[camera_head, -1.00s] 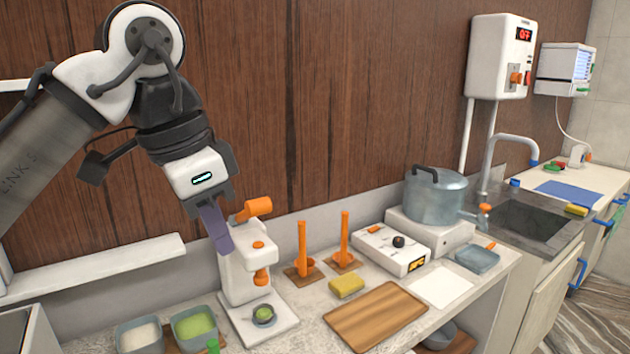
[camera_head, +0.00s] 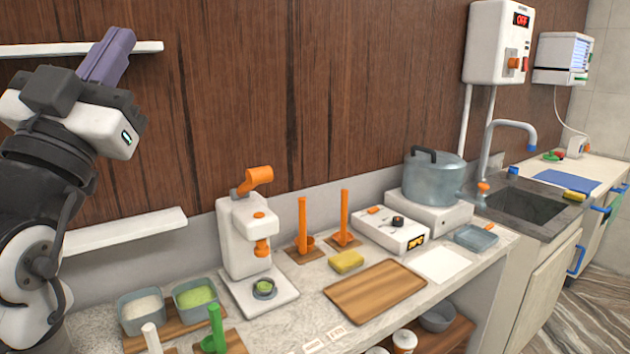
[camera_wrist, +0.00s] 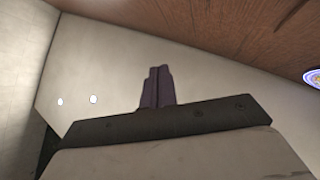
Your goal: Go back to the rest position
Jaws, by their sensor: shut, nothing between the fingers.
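My gripper (camera_head: 108,55) is at the upper left in the head view, raised well above the counter in front of the wood wall. Its purple fingers point up and slightly right, and they are together with nothing between them. In the wrist view the purple fingers (camera_wrist: 158,87) stand together against a pale surface, with brown wood at the top right. My arm folds down along the left edge of the head view.
The counter holds a white press with an orange handle (camera_head: 245,240), two bowls (camera_head: 141,312), a wooden board (camera_head: 372,292), a yellow sponge (camera_head: 346,262) and a steel pot (camera_head: 433,180). Wall shelves (camera_head: 125,231) are near my arm. A sink (camera_head: 525,205) is at the right.

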